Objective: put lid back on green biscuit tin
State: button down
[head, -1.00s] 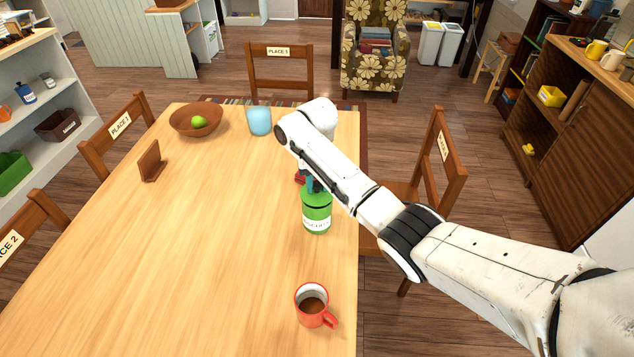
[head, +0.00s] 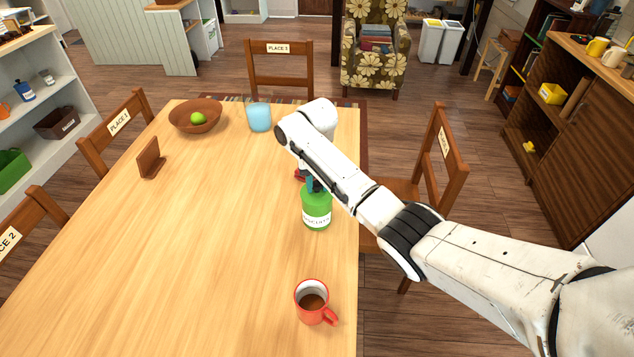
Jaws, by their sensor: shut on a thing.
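The green biscuit tin (head: 317,209) stands upright on the table near its right edge, with a white label on its front. Its green lid (head: 318,194) is at the top of the tin, level and in line with it. No gap shows between them, but I cannot tell whether the lid is fully seated. My gripper (head: 314,186) is above the tin, shut on the lid, and my arm partly hides it.
On the wooden table (head: 210,240) are a red mug (head: 312,302) with dark drink, a blue cup (head: 259,117), a bowl (head: 181,116) with a green fruit (head: 198,118) and a brown stand (head: 150,158). Chairs surround the table. The table's middle is clear.

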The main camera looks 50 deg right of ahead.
aim_at(317, 183)
jog(key=c, duration=0.7)
grip_release()
jog(key=shift+o, duration=0.4)
jog(key=o, duration=0.4)
jog(key=shift+r, duration=0.1)
notch_tip(317, 183, up, 6)
jog(key=p, duration=0.5)
jog(key=shift+p, duration=0.35)
